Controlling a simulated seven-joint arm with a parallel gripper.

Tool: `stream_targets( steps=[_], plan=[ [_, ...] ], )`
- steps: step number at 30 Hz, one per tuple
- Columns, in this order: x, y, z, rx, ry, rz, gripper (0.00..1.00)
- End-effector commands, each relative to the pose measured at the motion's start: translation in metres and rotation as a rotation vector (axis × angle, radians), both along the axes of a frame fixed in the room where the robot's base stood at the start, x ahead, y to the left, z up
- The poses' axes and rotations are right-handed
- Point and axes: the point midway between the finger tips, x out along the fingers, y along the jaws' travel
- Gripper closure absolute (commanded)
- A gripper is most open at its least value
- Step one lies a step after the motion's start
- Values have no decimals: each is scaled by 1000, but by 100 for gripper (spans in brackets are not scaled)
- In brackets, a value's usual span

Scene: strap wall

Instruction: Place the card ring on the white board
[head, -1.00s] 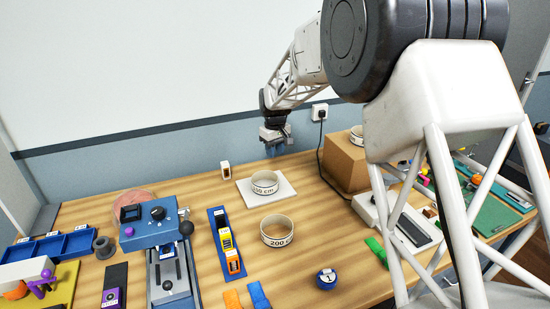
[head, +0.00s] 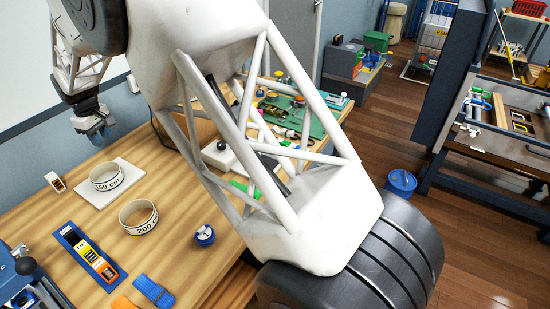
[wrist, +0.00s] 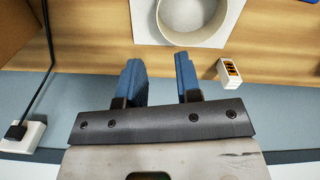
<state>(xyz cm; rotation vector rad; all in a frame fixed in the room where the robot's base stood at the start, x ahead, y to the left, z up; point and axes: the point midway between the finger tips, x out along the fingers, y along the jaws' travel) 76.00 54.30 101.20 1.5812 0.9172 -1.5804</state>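A pale card ring marked "150 cm" (head: 106,176) lies flat on the white board (head: 128,186) on the wooden bench. A second pale ring marked "200 cm" (head: 138,217) lies on bare wood, nearer and to the right of the board. My gripper (head: 100,130) is in the air beyond the board, by the wall. In the wrist view its two blue fingers (wrist: 158,65) are apart with nothing between them. The ring on the board (wrist: 200,20) and the board (wrist: 145,20) show at the top of the wrist view, clear of the fingers.
A small white block with orange marks (head: 55,182) stands left of the board. A wall socket with a black cable (wrist: 22,135) is close to my gripper.

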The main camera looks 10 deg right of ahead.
Motion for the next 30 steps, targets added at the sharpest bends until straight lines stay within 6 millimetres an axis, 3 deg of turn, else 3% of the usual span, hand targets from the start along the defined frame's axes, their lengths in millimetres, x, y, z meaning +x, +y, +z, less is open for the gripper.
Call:
stream_targets(
  steps=[5,11,20,30],
  plan=[
    [-1,-10,7,2,-3,-13,68],
    [-5,-47,31,9,-13,-64,68],
    [-31,-145,84,25,-38,-200,68],
    [-83,-255,134,44,-70,-365,68]
  ],
)
